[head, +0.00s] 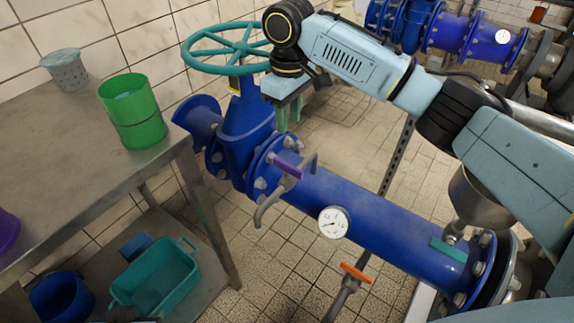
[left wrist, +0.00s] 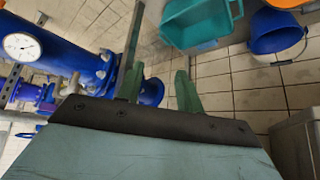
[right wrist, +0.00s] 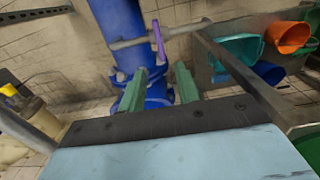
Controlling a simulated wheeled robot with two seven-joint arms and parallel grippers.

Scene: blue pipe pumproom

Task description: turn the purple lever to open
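The purple lever (head: 285,168) sits on a small grey tap on the blue pipe, beside the bolted flange. In the right wrist view the purple lever (right wrist: 158,40) shows just beyond and between the fingertips, apart from them as far as I can tell. My right gripper (head: 289,114) has green fingers pointing down above the lever, near the valve body. In the right wrist view its fingers (right wrist: 160,70) are spread with nothing between them. My left gripper (left wrist: 158,75) shows in its wrist view, open and empty; I cannot make it out in the head view.
A teal handwheel (head: 228,50) tops the blue valve. A gauge (head: 334,222), an orange lever (head: 356,272) and a teal lever (head: 448,250) are nearby. A metal table (head: 60,150) at left bears a green container (head: 133,112); a teal crate (head: 155,280) is below.

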